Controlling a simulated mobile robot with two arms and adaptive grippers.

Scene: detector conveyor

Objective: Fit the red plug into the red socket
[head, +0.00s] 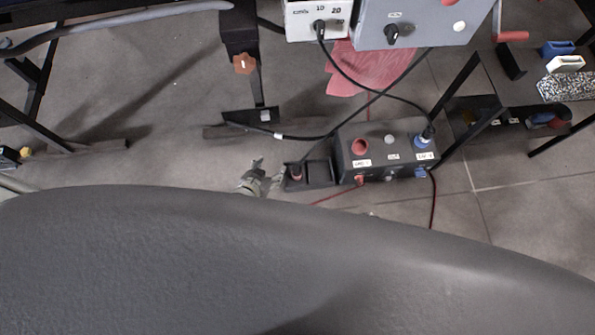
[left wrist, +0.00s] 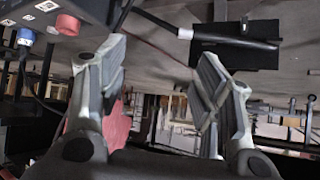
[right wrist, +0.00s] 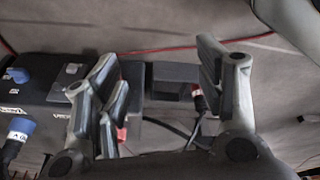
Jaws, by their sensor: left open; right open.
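In the right wrist view the plug (right wrist: 200,103) is partly hidden by a finger. My left gripper (head: 258,175) is open and empty, just left of the holder. My right gripper (right wrist: 158,58) is open and empty, facing the box and holder; it is hidden in the head view.
The black box (head: 391,170) has a blue plug (head: 423,139) in its right socket. Black cables run from the box area up to a grey control panel (head: 425,20). A black stand foot (head: 250,117) lies behind the holder. My grey body covers the lower head view.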

